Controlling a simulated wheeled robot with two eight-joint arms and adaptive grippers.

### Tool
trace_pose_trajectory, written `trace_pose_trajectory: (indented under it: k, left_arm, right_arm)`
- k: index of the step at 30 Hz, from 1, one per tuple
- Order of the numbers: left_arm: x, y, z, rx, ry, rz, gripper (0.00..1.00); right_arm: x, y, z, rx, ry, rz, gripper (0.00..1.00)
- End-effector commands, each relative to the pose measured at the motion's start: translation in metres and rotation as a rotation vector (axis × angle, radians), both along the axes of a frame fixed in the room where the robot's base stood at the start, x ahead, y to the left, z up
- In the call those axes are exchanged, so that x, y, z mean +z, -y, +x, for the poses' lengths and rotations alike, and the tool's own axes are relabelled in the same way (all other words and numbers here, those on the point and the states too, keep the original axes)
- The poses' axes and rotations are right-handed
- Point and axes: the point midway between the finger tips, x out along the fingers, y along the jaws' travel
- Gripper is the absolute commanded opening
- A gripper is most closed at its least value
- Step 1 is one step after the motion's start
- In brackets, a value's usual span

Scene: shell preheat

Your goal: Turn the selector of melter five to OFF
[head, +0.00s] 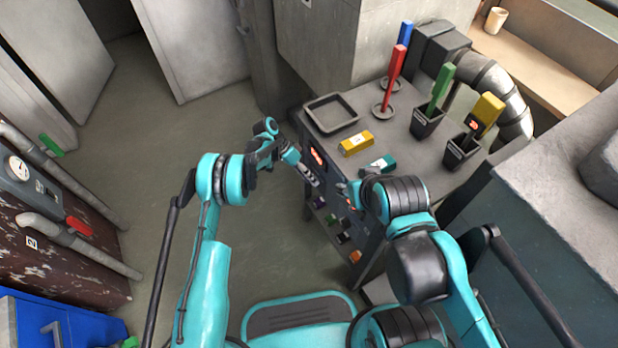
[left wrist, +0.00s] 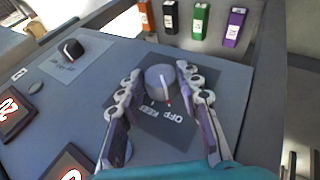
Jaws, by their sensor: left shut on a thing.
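My left gripper (head: 308,174) is at the front panel of the grey bench (head: 375,158) in the head view. In the left wrist view its two fingers (left wrist: 160,100) are closed about a grey round selector knob (left wrist: 160,82), one on each side. The knob sits on a dark plate (left wrist: 150,135) with upside-down lettering, OFF and KEEP. A pale pointer line with a red tip shows on the knob, toward the lettering; its exact setting is hard to tell. I cannot read a melter number here. My right gripper (head: 352,192) is near the panel, mostly hidden by its own arm.
A second, black knob (left wrist: 72,48) and red displays (left wrist: 12,112) are on the panel. Floor left of the bench is clear.

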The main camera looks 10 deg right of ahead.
Motion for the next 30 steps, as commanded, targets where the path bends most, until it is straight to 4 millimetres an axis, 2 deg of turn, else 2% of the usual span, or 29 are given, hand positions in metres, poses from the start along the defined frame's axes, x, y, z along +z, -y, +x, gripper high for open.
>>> trace_pose_trajectory:
  k: [5, 6, 8, 9, 20, 23, 30]
  left_arm:
    - [-0.001, 0.001, 0.000, -0.001, 0.001, 0.000, 0.05]
    - [-0.001, 0.001, 0.000, -0.001, 0.001, 0.000, 0.37]
    - [-0.001, 0.001, 0.000, -0.001, 0.001, 0.000, 0.53]
    - [-0.001, 0.001, 0.000, -0.001, 0.001, 0.000, 0.55]
    - [0.004, -0.003, 0.002, 0.001, 0.002, 0.001, 0.55]
    - [0.015, -0.010, 0.007, 0.001, 0.002, 0.000, 0.55]
    - [0.056, -0.037, 0.026, 0.001, 0.002, 0.000, 0.55]
  right_arm:
    - [0.000, 0.000, 0.000, 0.000, 0.000, 0.000, 0.40]
    - [0.000, 0.000, 0.000, 0.000, 0.000, 0.000, 0.40]
    - [0.000, 0.000, 0.000, 0.000, 0.000, 0.000, 0.40]
    - [0.000, 0.000, 0.000, 0.000, 0.000, 0.000, 0.40]
    - [0.000, 0.000, 0.000, 0.000, 0.000, 0.000, 0.40]
    - [0.000, 0.000, 0.000, 0.000, 0.000, 0.000, 0.40]
    - [0.000, 0.000, 0.000, 0.000, 0.000, 0.000, 0.40]
